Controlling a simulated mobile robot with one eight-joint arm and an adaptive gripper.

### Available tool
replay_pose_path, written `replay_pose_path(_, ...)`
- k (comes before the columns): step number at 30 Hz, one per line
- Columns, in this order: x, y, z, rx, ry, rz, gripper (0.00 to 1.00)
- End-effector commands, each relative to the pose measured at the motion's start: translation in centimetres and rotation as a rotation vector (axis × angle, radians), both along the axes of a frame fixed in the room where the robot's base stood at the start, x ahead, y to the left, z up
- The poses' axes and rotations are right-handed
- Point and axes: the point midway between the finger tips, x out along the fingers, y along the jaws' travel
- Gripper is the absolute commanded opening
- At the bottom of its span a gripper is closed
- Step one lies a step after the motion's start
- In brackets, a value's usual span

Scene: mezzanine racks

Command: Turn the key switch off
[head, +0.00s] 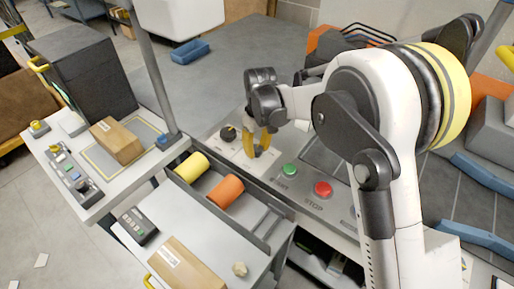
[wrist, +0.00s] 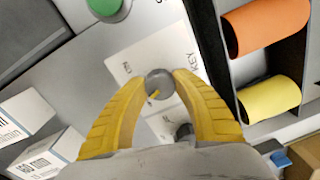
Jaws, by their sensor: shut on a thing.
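The key switch (wrist: 159,83) is a round grey knob with a yellow mark, on a white plate (wrist: 130,55) lettered KEY. The yellow mark is toward the knob's lower left in the wrist view. A small label, seemingly ON, is printed left of the knob. My gripper (wrist: 160,86) has its yellow fingers closed on either side of the knob. In the head view my gripper (head: 257,146) points down at the panel, and its fingers hide the knob.
A black knob (head: 228,133) is left of my gripper. Green (head: 289,170) and red STOP (head: 322,189) buttons are to its right. Yellow (head: 191,167) and orange (head: 225,191) rolls lie in the front trough. A brown box (head: 117,142) sits on the left table.

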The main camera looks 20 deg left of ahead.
Motion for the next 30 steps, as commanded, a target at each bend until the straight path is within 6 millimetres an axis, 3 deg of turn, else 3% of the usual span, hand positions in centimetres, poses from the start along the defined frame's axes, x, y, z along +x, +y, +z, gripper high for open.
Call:
replay_pose_path(15, 0.02, -0.03, -0.01, 0.0, 0.0, 0.355, 0.02)
replay_pose_path(30, 0.01, -0.05, -0.04, -0.001, 0.001, 0.432, 0.02)
